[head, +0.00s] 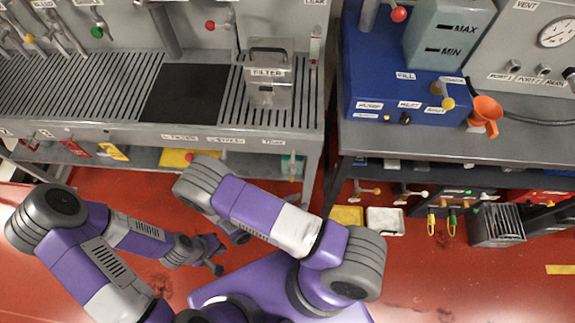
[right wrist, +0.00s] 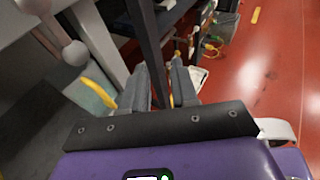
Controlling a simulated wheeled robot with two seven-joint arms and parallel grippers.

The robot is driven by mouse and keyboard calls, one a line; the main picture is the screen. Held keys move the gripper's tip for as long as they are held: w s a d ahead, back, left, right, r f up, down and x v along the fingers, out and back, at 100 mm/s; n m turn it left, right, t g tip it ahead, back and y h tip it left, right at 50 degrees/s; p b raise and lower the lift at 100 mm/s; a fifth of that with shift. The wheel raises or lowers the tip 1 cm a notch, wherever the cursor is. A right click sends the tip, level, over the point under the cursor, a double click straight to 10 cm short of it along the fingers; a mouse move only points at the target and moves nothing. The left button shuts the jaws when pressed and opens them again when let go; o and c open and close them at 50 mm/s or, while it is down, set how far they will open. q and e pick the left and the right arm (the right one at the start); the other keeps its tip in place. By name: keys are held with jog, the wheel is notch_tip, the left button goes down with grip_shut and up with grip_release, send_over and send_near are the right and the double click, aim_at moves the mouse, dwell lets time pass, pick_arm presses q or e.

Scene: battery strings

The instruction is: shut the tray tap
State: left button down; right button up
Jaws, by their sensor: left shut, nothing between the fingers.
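A small tap with a pale handle (head: 292,163) hangs below the front edge of the drip tray (head: 30,85), near the right end of the left bench. I take it for the tray tap; its valve position cannot be told. In the right wrist view a pale lever with ball ends (right wrist: 58,32) stands at upper left, probably the same tap. My right gripper (right wrist: 160,65) is open and empty, to the right of that lever and apart from it. In the head view my right gripper is hidden by my arm. My left gripper (head: 217,267) is shut and empty, low over the floor.
A filter housing (head: 267,85) stands on the drip tray. Bench legs (head: 327,185) stand close by. The red floor (head: 430,275) at the right is mostly clear.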

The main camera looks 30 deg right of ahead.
aim_at(291, 169)
jog(key=w+a+r+n+t+h, duration=0.1)
jog(key=w+a+r+n+t, duration=0.25)
jog(key=w+r+t, duration=0.2)
jog(key=shift+n+t, duration=0.25)
jog(key=shift+t, duration=0.3)
jog(key=x, duration=0.8)
jog(key=shift+w+a+f+b, duration=0.1)
jog(key=shift+w+f+b, duration=0.1)
jog(key=shift+w+b, duration=0.1)
jog(key=shift+c, duration=0.2)
grip_shut()
